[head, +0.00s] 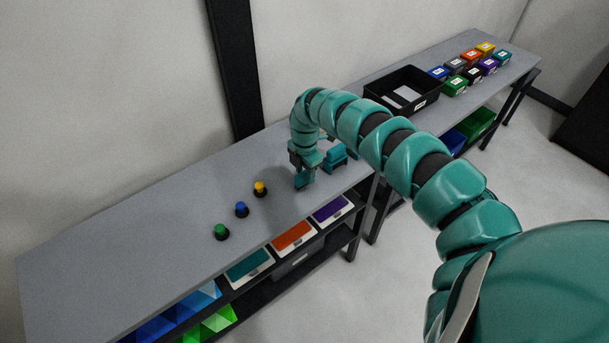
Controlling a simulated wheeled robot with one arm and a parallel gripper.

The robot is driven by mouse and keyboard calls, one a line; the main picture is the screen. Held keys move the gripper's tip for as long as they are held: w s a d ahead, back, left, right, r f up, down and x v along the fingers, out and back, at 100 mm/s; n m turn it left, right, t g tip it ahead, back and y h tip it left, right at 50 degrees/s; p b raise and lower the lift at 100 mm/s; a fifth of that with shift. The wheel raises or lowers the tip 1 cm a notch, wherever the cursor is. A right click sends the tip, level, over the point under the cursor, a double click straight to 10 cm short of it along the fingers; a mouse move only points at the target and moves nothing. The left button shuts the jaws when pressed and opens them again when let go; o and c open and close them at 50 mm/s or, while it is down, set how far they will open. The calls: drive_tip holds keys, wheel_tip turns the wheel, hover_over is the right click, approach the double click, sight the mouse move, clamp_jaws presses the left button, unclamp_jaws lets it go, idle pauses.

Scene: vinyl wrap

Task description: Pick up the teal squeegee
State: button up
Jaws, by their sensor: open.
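A teal blocky thing (336,155), which looks like the teal squeegee, is on the grey bench top (180,195), just right of my gripper. It is small here and its exact shape is hard to make out. My gripper (304,181) points down close to the bench top near its front edge. It is open, with nothing seen held in it. The gap between its fingers is too small to make out clearly. I cannot tell whether it touches the teal thing. Its similar teal colour makes the outlines hard to separate.
Green (221,231), blue (241,209) and yellow (260,188) knobs on black bases stand left of my gripper. A black tray (425,108) and several coloured boxes (468,68) are at the far right. Labelled bins (292,237) sit under the front edge. The left bench is clear.

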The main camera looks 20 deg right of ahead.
drive_tip(key=shift+f, duration=1.3)
clamp_jaws()
drive_tip(key=shift+a+r, duration=0.1)
